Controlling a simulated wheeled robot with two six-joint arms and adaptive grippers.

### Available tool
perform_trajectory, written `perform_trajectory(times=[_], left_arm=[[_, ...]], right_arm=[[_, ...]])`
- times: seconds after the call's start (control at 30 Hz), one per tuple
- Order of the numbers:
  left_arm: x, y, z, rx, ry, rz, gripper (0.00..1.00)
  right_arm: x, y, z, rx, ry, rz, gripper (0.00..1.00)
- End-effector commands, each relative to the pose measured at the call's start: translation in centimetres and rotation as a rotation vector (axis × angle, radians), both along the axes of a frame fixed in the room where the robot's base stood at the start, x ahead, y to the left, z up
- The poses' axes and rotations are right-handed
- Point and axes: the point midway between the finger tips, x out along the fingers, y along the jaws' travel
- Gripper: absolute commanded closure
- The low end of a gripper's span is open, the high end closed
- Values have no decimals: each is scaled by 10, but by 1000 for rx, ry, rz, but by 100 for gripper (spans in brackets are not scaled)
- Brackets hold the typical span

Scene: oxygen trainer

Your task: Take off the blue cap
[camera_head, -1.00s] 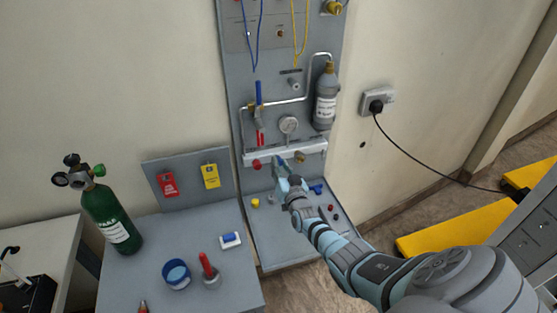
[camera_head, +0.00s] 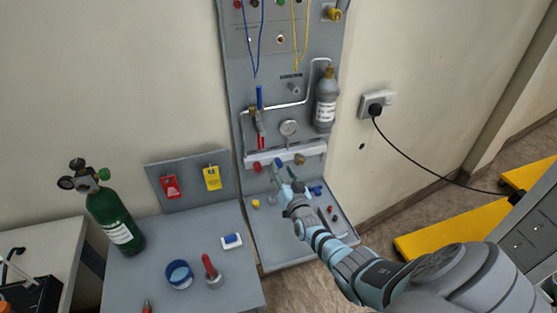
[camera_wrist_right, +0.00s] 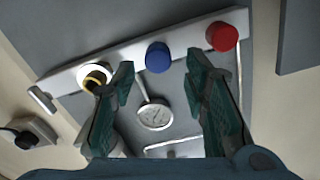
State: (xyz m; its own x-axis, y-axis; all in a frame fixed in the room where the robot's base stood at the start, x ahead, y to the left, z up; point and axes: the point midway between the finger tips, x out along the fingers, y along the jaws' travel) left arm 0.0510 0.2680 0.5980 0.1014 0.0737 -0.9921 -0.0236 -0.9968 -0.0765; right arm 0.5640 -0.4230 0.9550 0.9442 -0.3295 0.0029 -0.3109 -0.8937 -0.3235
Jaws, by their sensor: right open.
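The blue cap (camera_wrist_right: 158,56) sits on a pale bar on the panel, between a red cap (camera_wrist_right: 222,37) and a brass fitting (camera_wrist_right: 95,77). My right gripper (camera_wrist_right: 161,72) is open and empty. In the wrist view its two dark green fingers lie on either side of the blue cap, with a visible gap to each; I cannot tell whether the tips reach its depth. In the head view the right gripper (camera_head: 283,172) is just below the bar (camera_head: 265,158), and the blue cap is hardly visible behind the fingers. My left gripper is not in view.
A pressure gauge (camera_head: 289,127) and a grey bottle (camera_head: 326,105) are on the panel above the bar. A shelf (camera_head: 270,235) below holds small coloured parts. At left, a table (camera_head: 225,290) holds a green cylinder (camera_head: 117,225), a blue cup (camera_head: 179,274) and a red-handled tool (camera_head: 208,266).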

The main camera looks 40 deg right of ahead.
Motion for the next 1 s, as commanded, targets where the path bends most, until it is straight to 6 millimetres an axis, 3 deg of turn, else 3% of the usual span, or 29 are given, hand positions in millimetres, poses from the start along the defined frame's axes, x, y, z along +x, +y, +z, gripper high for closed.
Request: perform_trajectory(times=[0.1,0.3,0.47,0.7,0.87,1.0], left_arm=[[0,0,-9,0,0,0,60],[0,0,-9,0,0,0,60],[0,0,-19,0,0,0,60],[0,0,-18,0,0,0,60],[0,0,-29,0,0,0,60],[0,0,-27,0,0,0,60]], right_arm=[[0,0,-6,138,-46,1,59],[0,0,-5,150,-50,0,59],[0,0,-7,400,-136,1,59],[0,0,-5,432,-148,1,59],[0,0,-7,676,-235,2,59],[0,0,-5,706,-244,2,59]])
